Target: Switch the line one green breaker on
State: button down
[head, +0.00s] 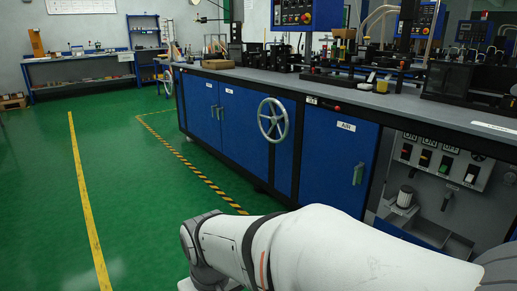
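A grey breaker panel (437,163) sits in the open bay at the right, under the worktop. It carries a row of small switches. The green breaker (471,174) is the rightmost, in a white housing. Left of it are a red switch (445,165), a yellow-orange switch (425,158) and another reddish one (406,151). Signs above the row read ON, ON and OFF from the left. I cannot read any sign above the green breaker, nor tell its lever position. My white arm crosses the bottom of the view, below and left of the panel. My gripper is not in view.
A long blue workbench (237,120) runs along the right side with machines on top. A handwheel (272,120) protrudes from its front. A cylindrical part (404,196) stands below the panel. Green floor (120,180) with yellow lines is clear at left.

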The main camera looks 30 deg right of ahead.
aim_at(443, 169)
jog(key=u, duration=0.05)
jog(key=i, duration=1.45)
jog(key=z, duration=3)
jog(key=i, duration=1)
jog(key=u, duration=0.05)
